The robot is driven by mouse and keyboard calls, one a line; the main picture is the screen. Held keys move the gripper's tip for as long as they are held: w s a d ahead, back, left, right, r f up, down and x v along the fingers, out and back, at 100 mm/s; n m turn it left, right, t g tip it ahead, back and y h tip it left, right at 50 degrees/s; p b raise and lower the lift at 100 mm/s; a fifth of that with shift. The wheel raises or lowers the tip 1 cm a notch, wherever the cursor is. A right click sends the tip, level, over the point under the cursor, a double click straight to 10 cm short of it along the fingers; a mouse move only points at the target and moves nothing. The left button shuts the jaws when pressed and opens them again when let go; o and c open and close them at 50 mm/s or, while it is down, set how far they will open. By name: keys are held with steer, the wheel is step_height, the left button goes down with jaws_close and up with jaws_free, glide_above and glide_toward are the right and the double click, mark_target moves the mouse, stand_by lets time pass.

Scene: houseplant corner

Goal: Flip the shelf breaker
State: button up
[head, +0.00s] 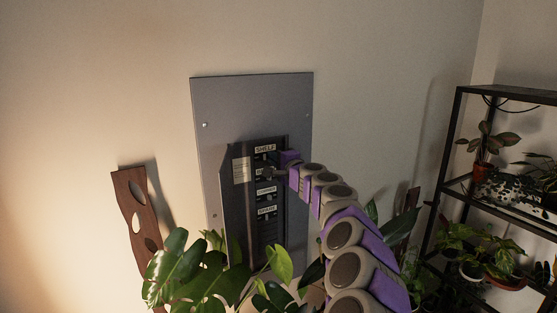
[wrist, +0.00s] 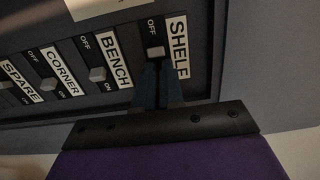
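The breaker panel (head: 204,105) is a grey metal plate on the wall with a dark column of labelled breakers. The shelf breaker (wrist: 155,52) is at the right end of the row in the wrist view, beside its white SHELF label (wrist: 179,46).
Bench (wrist: 97,74), corner (wrist: 48,84) and spare (wrist: 6,85) breakers sit close beside it. Leafy plants (head: 205,275) stand below the panel. A carved wooden board (head: 130,195) leans at left; a black plant shelf (head: 455,150) stands at right.

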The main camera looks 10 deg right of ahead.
steer(key=o, duration=0.5)
steer(key=shift+a+f, duration=0.15)
steer(key=shift+a, duration=0.5)
steer(key=shift+c, duration=0.2)
steer(key=shift+o, duration=0.5)
steer(key=shift+a, duration=0.3)
steer(key=shift+d, duration=0.15)
steer(key=b+v, duration=0.2)
steer(key=v, duration=1.5)
steer(key=shift+d, duration=0.45)
